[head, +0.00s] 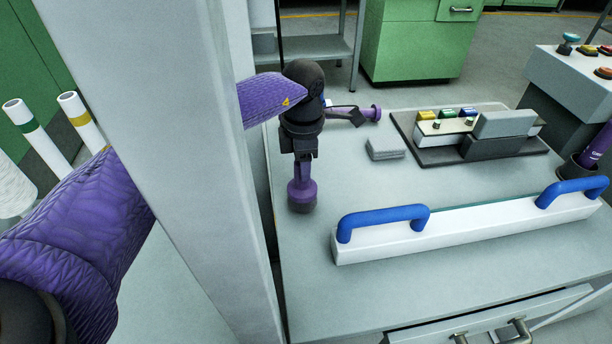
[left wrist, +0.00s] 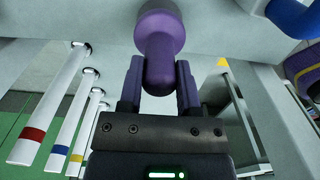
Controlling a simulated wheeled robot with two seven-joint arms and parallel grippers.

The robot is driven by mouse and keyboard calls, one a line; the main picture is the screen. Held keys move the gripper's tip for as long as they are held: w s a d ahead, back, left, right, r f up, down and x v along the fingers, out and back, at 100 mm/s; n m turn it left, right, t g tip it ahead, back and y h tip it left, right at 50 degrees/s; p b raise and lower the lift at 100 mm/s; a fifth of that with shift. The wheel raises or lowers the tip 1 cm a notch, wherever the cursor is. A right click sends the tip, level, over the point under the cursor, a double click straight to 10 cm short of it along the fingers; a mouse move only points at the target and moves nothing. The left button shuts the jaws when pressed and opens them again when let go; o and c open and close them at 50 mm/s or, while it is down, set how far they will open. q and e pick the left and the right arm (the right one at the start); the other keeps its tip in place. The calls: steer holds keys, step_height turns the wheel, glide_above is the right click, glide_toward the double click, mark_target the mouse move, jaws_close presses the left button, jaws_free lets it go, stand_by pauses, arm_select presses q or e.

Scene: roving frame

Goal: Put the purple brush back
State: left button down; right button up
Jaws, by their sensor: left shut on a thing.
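The purple brush (head: 302,190) hangs upright below my left gripper (head: 300,154), with its dark end down over the left part of the grey worktop (head: 400,285). In the left wrist view, the gripper's two fingers (left wrist: 160,85) are shut on the brush's rounded purple handle (left wrist: 160,50). I cannot tell whether the dark end touches the worktop. A second purple piece (head: 368,113) with a dark part lies behind the gripper. My right gripper is not seen.
A white bar with blue handles (head: 490,225) crosses the front of the worktop. A grey block (head: 385,148) and a dark board with coloured blocks (head: 430,155) stand behind it. A tall pale post (head: 190,150) stands left of the gripper. White tubes (head: 35,140) stand further left.

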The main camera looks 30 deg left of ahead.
arm_select(q)
step_height(320, 180, down, 2)
steer(key=shift+r, duration=0.2)
steer(key=c, duration=0.7)
jaws_free()
steer(key=shift+f, duration=0.2)
steer(key=shift+c, duration=0.2)
steer(key=o, duration=0.4)
steer(key=shift+o, duration=0.2)
steer(key=shift+r, duration=0.1)
step_height(320, 180, up, 11)
steer(key=p, duration=0.4)
steer(key=shift+r, duration=0.65)
